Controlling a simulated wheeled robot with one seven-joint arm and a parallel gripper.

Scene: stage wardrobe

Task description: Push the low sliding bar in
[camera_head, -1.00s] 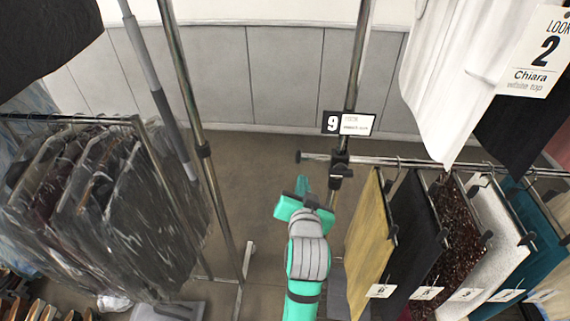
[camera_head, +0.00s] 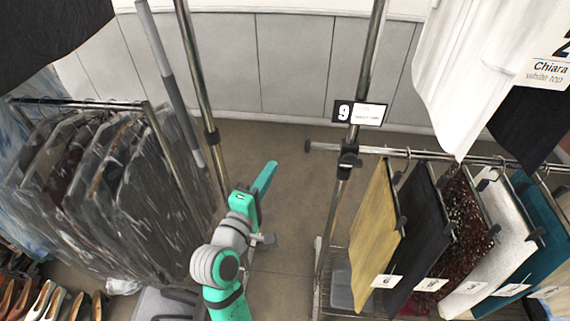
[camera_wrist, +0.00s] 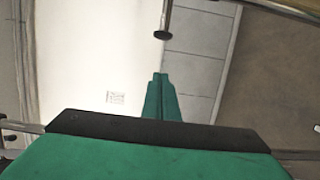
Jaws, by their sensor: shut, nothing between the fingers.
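The low sliding bar (camera_head: 430,155) runs sideways through a clamp on an upright post. Its dark-capped left end sticks out a little past the post, and skirts hang from it to the right. My gripper (camera_head: 266,176) is shut and empty, to the left of and lower in the picture than the capped end, with a visible gap between them. In the wrist view my green fingers (camera_wrist: 161,97) are closed together, and a dark-capped bar end (camera_wrist: 163,34), seemingly the same bar's, shows just beyond their tips, apart from them.
A "9" tag (camera_head: 358,112) hangs on the post (camera_head: 370,60) above the clamp. Another metal upright (camera_head: 200,85) stands left of my arm. A rack of plastic-covered garments (camera_head: 120,190) is at the left. Labelled skirts (camera_head: 372,240) hang at the right. Bare floor (camera_head: 285,215) lies between.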

